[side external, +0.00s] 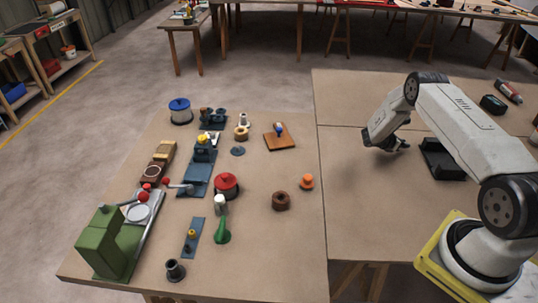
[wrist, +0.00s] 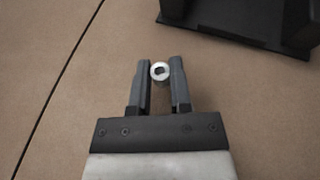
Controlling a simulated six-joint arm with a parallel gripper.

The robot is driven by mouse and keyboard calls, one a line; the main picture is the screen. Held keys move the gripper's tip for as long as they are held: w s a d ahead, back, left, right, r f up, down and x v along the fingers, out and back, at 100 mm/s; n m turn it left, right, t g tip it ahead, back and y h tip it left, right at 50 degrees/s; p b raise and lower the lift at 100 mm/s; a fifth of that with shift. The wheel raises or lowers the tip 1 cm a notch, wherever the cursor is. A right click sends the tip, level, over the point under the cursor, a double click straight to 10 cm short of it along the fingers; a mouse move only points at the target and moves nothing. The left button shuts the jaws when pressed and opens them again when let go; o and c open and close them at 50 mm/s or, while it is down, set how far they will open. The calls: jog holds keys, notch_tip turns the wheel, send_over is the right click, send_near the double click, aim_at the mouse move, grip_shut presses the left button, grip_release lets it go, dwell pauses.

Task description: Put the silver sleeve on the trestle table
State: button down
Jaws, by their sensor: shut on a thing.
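The silver sleeve (wrist: 160,71) is a short bright ring with a dark hole, seen end-on in the wrist view. My gripper (wrist: 160,78) is shut on it, with one dark finger on each side near the tips. In the side view my gripper (side external: 396,147) hangs low over the brown wooden top of the trestle table (side external: 355,220), left of a black tray. The sleeve cannot be made out there. I cannot tell whether it touches the wood. The bare tabletop also fills much of the wrist view (wrist: 260,110).
The black tray (side external: 443,162) is close on the right; it also shows in the wrist view (wrist: 240,22). Wood left of my gripper is clear.

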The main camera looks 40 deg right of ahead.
jog(key=shift+f, duration=0.55)
jog(key=shift+f, duration=0.15)
jog(key=c, duration=0.5)
grip_release()
jog(key=shift+c, duration=0.2)
jog(key=shift+a+r, duration=0.1)
jog(key=shift+r, duration=0.1)
jog(key=v, duration=1.1)
jog(key=shift+w+a+r, duration=0.1)
jog(key=shift+w+a, duration=0.05)
jog(key=shift+a, duration=0.2)
